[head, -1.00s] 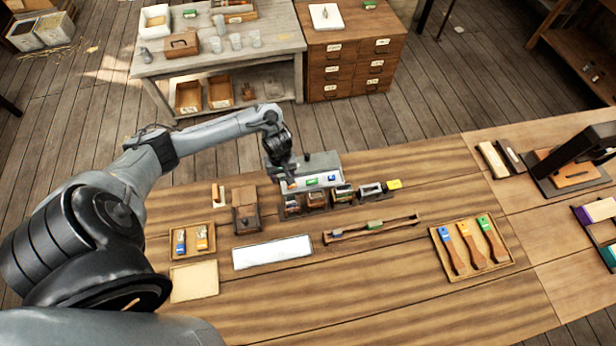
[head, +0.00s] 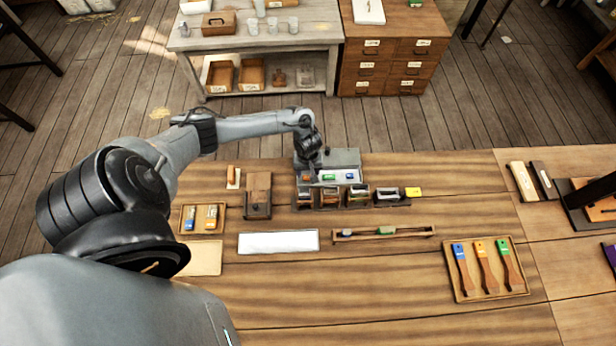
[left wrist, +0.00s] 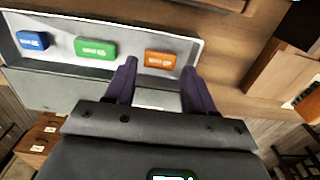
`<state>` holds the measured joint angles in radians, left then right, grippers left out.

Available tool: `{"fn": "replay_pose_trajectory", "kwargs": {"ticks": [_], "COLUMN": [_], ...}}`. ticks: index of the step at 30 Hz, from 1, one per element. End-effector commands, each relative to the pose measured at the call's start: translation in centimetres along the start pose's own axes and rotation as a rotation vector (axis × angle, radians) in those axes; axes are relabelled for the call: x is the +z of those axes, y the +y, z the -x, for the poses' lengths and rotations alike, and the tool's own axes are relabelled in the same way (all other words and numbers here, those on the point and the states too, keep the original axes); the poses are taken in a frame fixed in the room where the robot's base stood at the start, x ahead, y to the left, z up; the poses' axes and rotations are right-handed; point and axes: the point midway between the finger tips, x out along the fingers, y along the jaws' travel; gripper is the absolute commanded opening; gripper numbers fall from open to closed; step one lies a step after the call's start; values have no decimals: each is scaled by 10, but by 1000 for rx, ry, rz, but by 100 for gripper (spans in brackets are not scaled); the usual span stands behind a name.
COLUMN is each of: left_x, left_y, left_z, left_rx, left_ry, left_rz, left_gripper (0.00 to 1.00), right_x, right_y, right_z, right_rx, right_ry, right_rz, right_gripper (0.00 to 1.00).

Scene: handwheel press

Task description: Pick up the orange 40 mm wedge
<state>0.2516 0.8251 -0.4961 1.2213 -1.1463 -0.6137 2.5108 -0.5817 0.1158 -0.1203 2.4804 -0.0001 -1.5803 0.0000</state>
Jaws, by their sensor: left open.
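The orange wedge (left wrist: 160,61) lies in a shallow light tray (left wrist: 62,61), at the right end of a row of three. A green wedge (left wrist: 96,48) and a blue wedge (left wrist: 32,41) lie to its left in the left wrist view. In the head view the orange wedge (head: 304,177) is at the tray's left end, just below my left gripper (head: 310,166). That gripper is open. In the left wrist view its dark fingers point at the orange wedge, one toward each end. I cannot tell the remaining gap. My right gripper is not in view.
A wooden box (head: 257,195) stands to the left. A white sheet (head: 278,241) and a brush tray (head: 486,268) lie nearer. Bare tabletop shows in front.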

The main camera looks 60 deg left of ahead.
Motion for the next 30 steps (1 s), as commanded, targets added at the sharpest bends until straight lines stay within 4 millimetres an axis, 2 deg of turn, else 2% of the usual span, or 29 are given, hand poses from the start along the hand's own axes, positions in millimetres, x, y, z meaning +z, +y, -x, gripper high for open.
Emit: {"fn": "replay_pose_trajectory", "kwargs": {"ticks": [3, 6, 14, 16, 23, 30], "left_x": [-1, -1, -1, -1, -1, -1], "left_y": [1, 0, 0, 0, 0, 0], "left_z": [-16, -22, -24, -24, -24, -23], "left_rx": [0, 0, 1, 1, 1, 1], "left_ry": [1, 2, 3, 3, 3, 3], "left_rz": [1, 0, -1, -1, -1, -1], "left_gripper": [54, 54, 54, 48, 13, 12], "right_x": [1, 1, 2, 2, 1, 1], "right_y": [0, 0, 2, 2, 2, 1], "right_z": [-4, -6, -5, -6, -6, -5], "right_rx": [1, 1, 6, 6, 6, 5], "right_ry": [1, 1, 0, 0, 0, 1], "right_rz": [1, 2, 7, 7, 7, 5], "right_gripper": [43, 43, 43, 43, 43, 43]}}
